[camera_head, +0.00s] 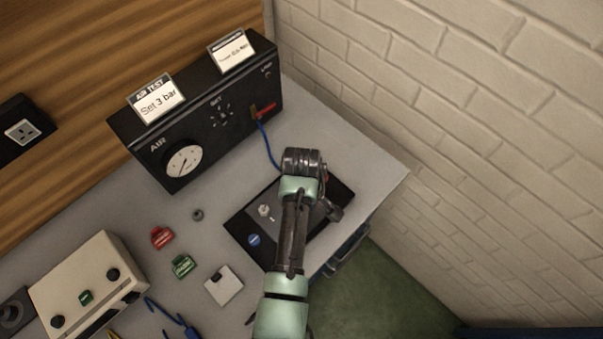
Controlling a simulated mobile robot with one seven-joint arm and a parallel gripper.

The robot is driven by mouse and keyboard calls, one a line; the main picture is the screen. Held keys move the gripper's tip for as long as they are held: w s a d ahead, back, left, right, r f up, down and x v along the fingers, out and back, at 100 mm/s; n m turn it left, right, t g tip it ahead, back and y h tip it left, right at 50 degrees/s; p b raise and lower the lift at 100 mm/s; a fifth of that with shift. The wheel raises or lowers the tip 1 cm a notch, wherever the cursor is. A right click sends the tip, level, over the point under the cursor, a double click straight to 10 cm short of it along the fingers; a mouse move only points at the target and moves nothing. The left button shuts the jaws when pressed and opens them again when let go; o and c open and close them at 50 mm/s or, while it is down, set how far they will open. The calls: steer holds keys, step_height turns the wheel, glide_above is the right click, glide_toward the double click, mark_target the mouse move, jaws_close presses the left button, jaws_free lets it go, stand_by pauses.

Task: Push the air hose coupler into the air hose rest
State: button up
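A blue air hose (264,142) runs from the right part of the front of the black AIR panel (215,138) down toward my wrist, where my arm hides its lower end. A small red and tan fitting (263,112) is on the panel at the hose's upper end; I cannot tell whether it is the rest. I cannot make out the coupler. My arm reaches over a dark plate (250,220) on the bench.
The panel carries a gauge (184,161) and a "Set 3 bar" card (156,98). Red (162,237) and green (182,265) clips, a white square (223,285) and a beige box (88,285) are at left. A brick wall (450,110) stands right. The bench (370,172) is bare near its right corner.

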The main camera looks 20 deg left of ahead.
steer(key=shift+c, duration=0.3)
jaws_close()
stand_by(0.4)
stand_by(1.0)
steer(key=shift+r+p, duration=0.1)
steer(key=shift+p, duration=0.2)
steer(key=shift+r+p, duration=2.95)
steer(key=shift+p, duration=0.1)
